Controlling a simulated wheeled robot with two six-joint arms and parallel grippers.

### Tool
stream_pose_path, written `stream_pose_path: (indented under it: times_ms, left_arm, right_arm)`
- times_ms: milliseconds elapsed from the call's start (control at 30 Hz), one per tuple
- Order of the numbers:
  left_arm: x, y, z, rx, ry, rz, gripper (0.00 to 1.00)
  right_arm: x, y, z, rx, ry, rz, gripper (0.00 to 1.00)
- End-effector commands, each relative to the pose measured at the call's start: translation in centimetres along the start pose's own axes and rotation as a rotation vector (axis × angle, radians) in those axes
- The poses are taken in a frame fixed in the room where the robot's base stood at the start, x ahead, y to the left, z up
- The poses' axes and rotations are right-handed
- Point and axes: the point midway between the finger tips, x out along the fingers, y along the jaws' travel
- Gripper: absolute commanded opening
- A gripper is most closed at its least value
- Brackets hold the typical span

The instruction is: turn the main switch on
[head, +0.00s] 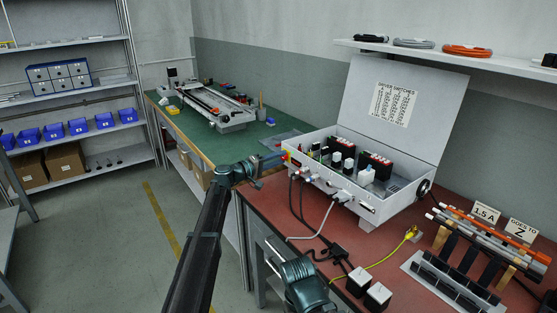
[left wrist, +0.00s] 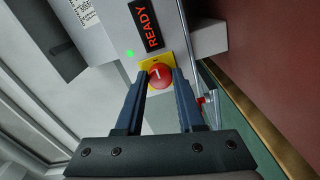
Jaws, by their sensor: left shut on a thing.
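The main switch is a red round knob (left wrist: 160,75) with a white mark on a yellow plate (left wrist: 148,66). In the left wrist view it sits between the two blue fingers of my left gripper (left wrist: 159,78), which is shut on it. In the head view my left gripper (head: 274,159) reaches the left end of the white control box (head: 375,206), and its fingers largely hide the knob. A READY sign (left wrist: 146,25) glows red beside the switch, with a green light (left wrist: 129,54) near it.
The box's lid (head: 440,110) stands open. A rack of rods (head: 470,260) stands at right. A green bench (head: 175,128) lies behind.

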Motion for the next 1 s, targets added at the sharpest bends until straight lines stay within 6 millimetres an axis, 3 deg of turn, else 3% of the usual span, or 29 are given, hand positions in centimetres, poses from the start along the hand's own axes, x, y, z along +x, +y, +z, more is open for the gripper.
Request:
stream_pose_path:
  times_ms: [100,133,267,667,1000]
  left_arm:
    - [-0.1,-0.1,0.2,0.004,-0.004,-0.003,0.0]
    - [-0.1,-0.1,0.2,0.004,-0.004,-0.003,0.43]
    - [-0.1,-0.1,0.1,0.002,-0.003,-0.002,0.67]
    - [-0.8,0.0,0.1,0.0,0.0,-0.001,0.68]
    - [-7.7,0.0,0.2,0.001,0.002,-0.002,0.68]
  right_arm:
    - [0.0,0.0,0.0,0.0,0.0,0.0,0.0]
    - [0.0,0.0,0.0,0.0,0.0,0.0,0.0]
    - [0.0,0.0,0.0,0.0,0.0,0.0,0.0]
    - [0.0,0.0,0.0,0.0,0.0,0.0,0.0]
    - [0.0,0.0,0.0,0.0,0.0,0.0,0.0]
